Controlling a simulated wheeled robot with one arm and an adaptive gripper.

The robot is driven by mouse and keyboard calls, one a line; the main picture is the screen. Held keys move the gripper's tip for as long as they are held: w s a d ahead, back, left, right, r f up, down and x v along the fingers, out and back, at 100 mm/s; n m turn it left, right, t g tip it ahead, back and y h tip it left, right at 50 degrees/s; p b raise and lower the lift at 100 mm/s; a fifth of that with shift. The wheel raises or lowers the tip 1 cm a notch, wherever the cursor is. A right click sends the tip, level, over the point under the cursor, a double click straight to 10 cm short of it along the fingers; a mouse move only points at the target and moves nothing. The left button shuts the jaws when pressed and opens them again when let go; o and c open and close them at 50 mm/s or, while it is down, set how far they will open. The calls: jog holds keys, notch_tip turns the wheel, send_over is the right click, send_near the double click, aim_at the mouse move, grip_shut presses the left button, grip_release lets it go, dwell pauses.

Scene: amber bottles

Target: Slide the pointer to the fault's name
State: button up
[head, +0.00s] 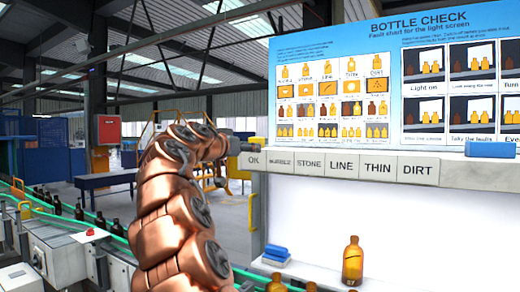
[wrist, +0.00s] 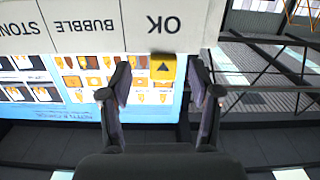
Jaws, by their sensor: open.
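The label strip (head: 335,167) reads OK, BUBBLE, STONE, LINE, THIN, DIRT from left to right in the head view. The yellow pointer (wrist: 163,68) with a dark triangle is at the OK label (wrist: 165,24) in the wrist view, where the lettering is upside down. My gripper (wrist: 162,85) is open, with one finger on each side of the pointer; I cannot tell whether they touch it. In the head view my arm ends at the strip's left end, and I cannot make out the pointer there. An amber bottle (head: 352,262) stands before the white screen (head: 420,235); any fault is too small to tell.
The BOTTLE CHECK chart (head: 335,50) rises behind the strip. A blue block (head: 276,252) lies at the screen's lower left, with another blue object (head: 490,150) at the strip's right end. A conveyor with dark bottles (head: 80,212) runs at left.

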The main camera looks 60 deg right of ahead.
aim_at(252, 142)
jog(key=shift+w+d+r+m+h, duration=0.15)
jog(key=shift+d+r+h, duration=0.1)
jog(key=shift+d+r, duration=0.3)
jog(key=shift+w+d+r+m+h, duration=0.15)
jog(key=shift+d+r+h, duration=0.15)
jog(key=shift+d, duration=0.4)
jog(key=shift+w+d+p, duration=0.1)
jog(key=shift+d+p, duration=1.45)
jog(key=shift+d, duration=1.95)
grip_shut()
